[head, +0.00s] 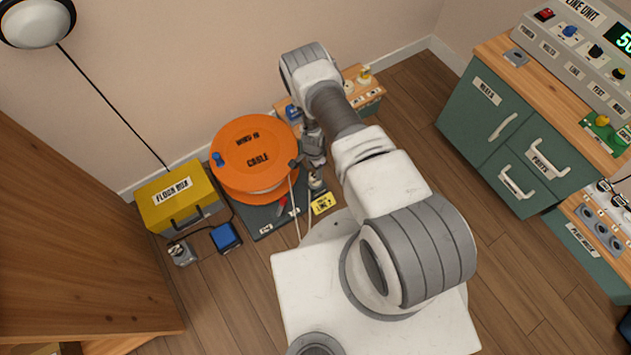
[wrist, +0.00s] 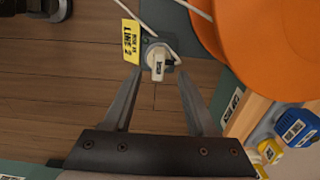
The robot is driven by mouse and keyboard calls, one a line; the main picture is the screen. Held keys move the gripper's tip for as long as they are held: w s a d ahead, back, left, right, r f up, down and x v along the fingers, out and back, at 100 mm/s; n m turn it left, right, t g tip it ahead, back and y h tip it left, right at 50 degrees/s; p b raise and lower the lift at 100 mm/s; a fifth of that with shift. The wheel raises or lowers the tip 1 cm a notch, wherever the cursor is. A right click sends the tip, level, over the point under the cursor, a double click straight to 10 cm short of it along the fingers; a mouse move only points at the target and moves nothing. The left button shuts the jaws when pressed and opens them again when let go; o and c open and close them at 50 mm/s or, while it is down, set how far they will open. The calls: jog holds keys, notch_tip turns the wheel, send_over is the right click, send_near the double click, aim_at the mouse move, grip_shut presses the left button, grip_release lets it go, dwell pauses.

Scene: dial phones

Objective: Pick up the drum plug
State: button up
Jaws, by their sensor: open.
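A cream plug with a small dark label, which I take as the drum plug (wrist: 157,65), sits on a small grey socket block in the wrist view. It also shows in the head view (head: 315,180) beside the orange cable drum (head: 252,140). A white cable runs close by it. My gripper (wrist: 158,76) is open, with one finger to each side of the plug's near end. I see no contact, and the height gap cannot be told. In the head view my gripper (head: 314,158) is just above the plug, partly hidden by my wrist.
A yellow line tag (head: 323,203) lies beside the plug. The orange drum stands on a dark base (head: 262,217) close by. A yellow floor box (head: 178,195) and a blue block (head: 226,237) are to the left. A wooden shelf with blue and yellow plugs (wrist: 297,128) is near my right finger.

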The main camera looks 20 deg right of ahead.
aim_at(315, 180)
jog(key=shift+d+f+b, duration=0.15)
jog(key=shift+f+b, duration=0.6)
jog(key=shift+f, duration=0.8)
jog(key=shift+d+f+b, duration=0.1)
jog(key=shift+f+b, duration=0.6)
jog(key=shift+f, duration=0.8)
jog(key=shift+r, duration=0.1)
jog(key=shift+c, duration=0.3)
grip_shut()
